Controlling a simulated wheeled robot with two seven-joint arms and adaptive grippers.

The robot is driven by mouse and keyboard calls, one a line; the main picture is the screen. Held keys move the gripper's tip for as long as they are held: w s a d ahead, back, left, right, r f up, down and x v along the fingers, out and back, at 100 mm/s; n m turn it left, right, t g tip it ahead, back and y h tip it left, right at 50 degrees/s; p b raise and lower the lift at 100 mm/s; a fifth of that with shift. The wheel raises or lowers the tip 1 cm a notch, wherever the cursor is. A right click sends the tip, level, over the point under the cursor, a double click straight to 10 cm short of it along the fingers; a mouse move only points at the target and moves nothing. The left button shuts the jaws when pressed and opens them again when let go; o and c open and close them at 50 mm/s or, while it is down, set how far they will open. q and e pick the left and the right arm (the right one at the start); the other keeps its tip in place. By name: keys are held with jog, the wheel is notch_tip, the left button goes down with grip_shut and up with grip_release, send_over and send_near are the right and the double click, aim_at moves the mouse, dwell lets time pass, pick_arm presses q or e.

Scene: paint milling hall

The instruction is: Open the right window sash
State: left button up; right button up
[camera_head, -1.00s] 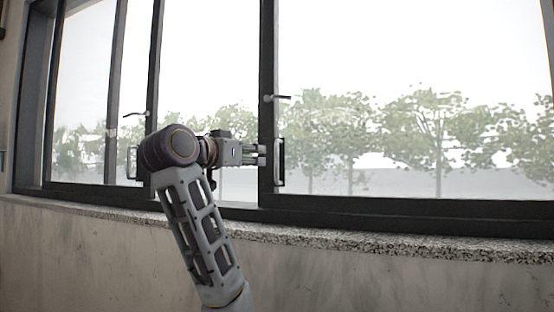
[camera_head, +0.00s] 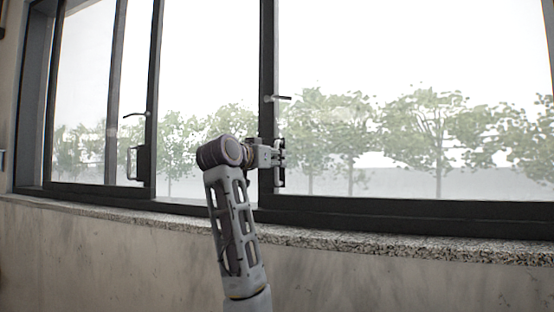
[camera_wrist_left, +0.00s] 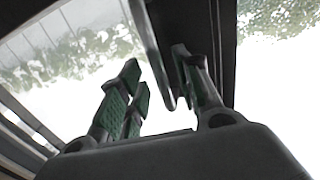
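The right window sash (camera_head: 400,207) is a large dark-framed glass pane. Its left stile carries a small lever (camera_head: 278,97) and, below it, an upright pull handle (camera_head: 281,181). My left gripper (camera_head: 280,153) is at the pull handle and covers part of it. In the left wrist view, the gripper (camera_wrist_left: 160,95) has green-padded fingers spread apart. The handle bar (camera_wrist_left: 153,45) stands between them, nearer the right finger, with a gap on the left. I cannot tell whether the right finger touches it. My right gripper is out of view.
The left sash, with its own handle (camera_head: 133,163) and lever (camera_head: 134,114), is at left. A speckled stone sill (camera_head: 400,244) runs below the window above a grey wall (camera_head: 120,255). Trees show outside through the glass.

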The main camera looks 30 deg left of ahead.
pick_arm(q)
jog(key=shift+w, duration=0.9)
grip_shut()
